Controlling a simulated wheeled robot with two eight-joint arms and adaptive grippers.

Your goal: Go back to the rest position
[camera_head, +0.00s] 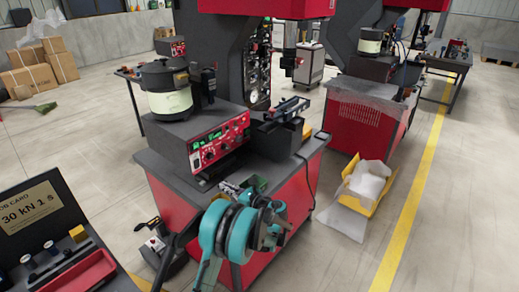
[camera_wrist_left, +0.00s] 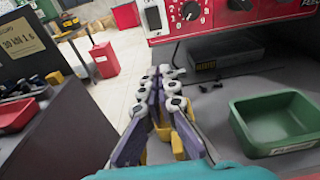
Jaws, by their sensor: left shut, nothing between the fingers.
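My right gripper is not in view.
A bowl feeder (camera_head: 168,92) stands on a red-fronted control box (camera_head: 221,142) on the bench. A dark stand with a sign (camera_head: 30,210) is at the lower left. A yellow bin (camera_head: 372,180) with white bags is on the floor at right.

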